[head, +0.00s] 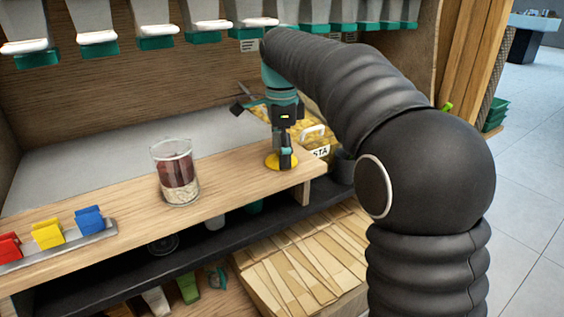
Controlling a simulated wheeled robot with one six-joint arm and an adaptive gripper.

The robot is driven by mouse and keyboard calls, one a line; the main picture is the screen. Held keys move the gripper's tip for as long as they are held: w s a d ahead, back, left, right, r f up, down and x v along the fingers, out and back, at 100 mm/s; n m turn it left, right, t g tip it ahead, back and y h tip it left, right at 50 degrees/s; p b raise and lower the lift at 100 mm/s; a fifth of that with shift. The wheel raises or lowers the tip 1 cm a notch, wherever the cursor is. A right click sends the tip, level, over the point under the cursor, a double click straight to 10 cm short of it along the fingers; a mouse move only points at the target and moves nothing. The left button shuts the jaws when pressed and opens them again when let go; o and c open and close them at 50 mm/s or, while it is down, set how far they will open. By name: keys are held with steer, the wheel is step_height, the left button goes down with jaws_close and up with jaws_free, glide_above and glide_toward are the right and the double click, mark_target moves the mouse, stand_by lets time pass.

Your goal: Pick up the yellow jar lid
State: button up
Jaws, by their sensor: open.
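The yellow jar lid (272,160) lies on the wooden shelf near its right end, in the head view. It looks like a flat yellow disc, partly hidden by the gripper. My gripper (284,162) points down directly over the lid, its fingertips at or just above it. The jaws are open; I cannot tell from this angle whether the fingers touch the lid.
A glass jar (175,172) with dark and pale layers stands left of the lid. Red, yellow and blue clips (89,220) sit on a metal strip at the left. A pasta container (318,142) is close behind the gripper. Dispensers (156,30) hang above.

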steer(key=c, duration=1.3)
steer(key=shift+c, duration=0.5)
